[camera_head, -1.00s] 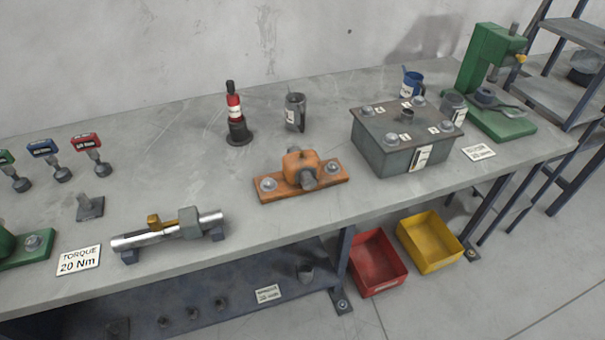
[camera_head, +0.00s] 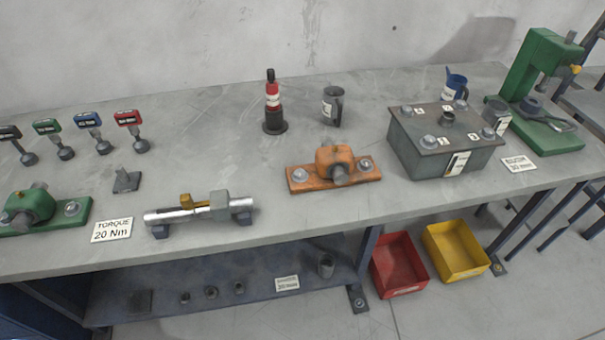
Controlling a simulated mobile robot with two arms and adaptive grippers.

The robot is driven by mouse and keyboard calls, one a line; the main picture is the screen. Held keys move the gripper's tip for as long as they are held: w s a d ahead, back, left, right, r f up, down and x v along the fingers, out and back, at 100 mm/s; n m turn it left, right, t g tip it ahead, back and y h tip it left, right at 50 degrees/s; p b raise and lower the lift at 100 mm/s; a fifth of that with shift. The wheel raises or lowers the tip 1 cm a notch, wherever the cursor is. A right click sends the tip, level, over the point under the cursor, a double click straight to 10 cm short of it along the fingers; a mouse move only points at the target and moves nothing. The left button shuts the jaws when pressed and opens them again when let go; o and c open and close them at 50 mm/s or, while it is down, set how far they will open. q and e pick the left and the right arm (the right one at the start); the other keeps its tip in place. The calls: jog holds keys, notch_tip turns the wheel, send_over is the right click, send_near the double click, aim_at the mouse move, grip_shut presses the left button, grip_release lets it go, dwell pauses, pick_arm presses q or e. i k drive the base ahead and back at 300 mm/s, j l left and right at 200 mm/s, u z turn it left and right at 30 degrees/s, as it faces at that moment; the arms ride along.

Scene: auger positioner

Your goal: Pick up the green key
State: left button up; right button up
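The green key (camera_head: 49,128) has a flat green head with a dark label and a dark socket end. It stands on the left part of the workbench (camera_head: 230,142), in a row between a black key (camera_head: 13,135) and a blue key (camera_head: 91,124); a red key (camera_head: 129,121) is at the row's right end. Neither of my grippers shows in the head view.
In front of the keys are a green bearing block (camera_head: 30,205), a "TORQUE 20 Nm" sign (camera_head: 112,230) and a silver cylinder on supports (camera_head: 168,215). An orange block (camera_head: 333,168) and a grey gearbox-like box (camera_head: 440,140) stand farther right. Bins are below.

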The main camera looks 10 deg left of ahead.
aim_at(50, 127)
jog(key=j+u, duration=0.1)
jog(key=u, duration=1.6)
